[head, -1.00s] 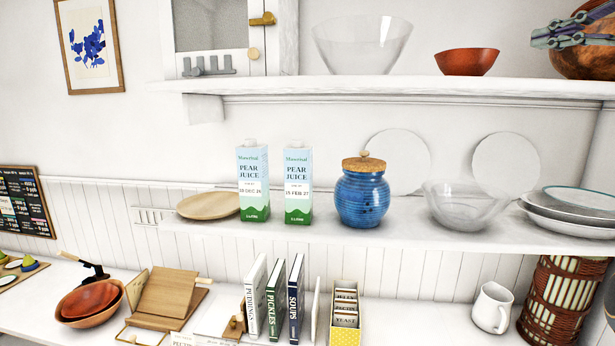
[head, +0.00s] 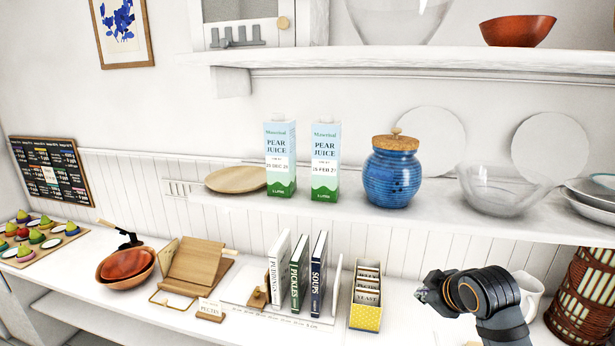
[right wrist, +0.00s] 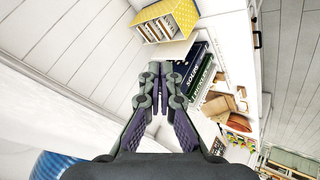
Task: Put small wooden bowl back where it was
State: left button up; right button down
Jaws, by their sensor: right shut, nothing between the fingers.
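A small reddish wooden bowl (head: 126,263) sits nested inside a larger wooden bowl (head: 108,281) on the counter at the lower left. A second reddish bowl (head: 518,30) stands alone on the upper shelf at the right. I cannot tell from the look alone which is the task's bowl. My right gripper (head: 424,292) is over the counter at the lower right, far from both bowls. It is shut and empty, and its closed fingers show in the right wrist view (right wrist: 160,72). My left gripper is not in view.
The middle shelf holds a wooden plate (head: 236,179), two juice cartons (head: 325,160), a blue jar (head: 391,178) and a glass bowl (head: 500,190). Books (head: 297,272), a yellow box (head: 366,300) and a wooden stand (head: 195,265) are on the counter. A white jug (head: 530,290) is partly behind my arm.

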jog(key=s+a+f+m+g+h, duration=0.1)
jog(key=s+f+m+g, duration=0.25)
jog(key=s+f, duration=0.8)
jog(key=s+a+f+m+g, duration=0.15)
jog(key=s+f+m, duration=0.35)
jog(key=s+f, duration=0.65)
jog(key=s+d+f+g+b, duration=0.1)
jog(key=s+f, duration=0.2)
jog(key=f, duration=1.1)
jog(key=s+d+f+b, duration=0.2)
jog(key=f, duration=1.1)
jog(key=s+f+g+b, duration=0.1)
jog(key=s+f, duration=1.6)
jog(key=s, duration=0.1)
jog(key=shift+s+d+f+b, duration=0.15)
jog(key=shift+d+b, duration=0.15)
jog(key=shift+d, duration=0.1)
jog(key=c, duration=1.7)
grip_release()
jog(key=shift+m, duration=0.25)
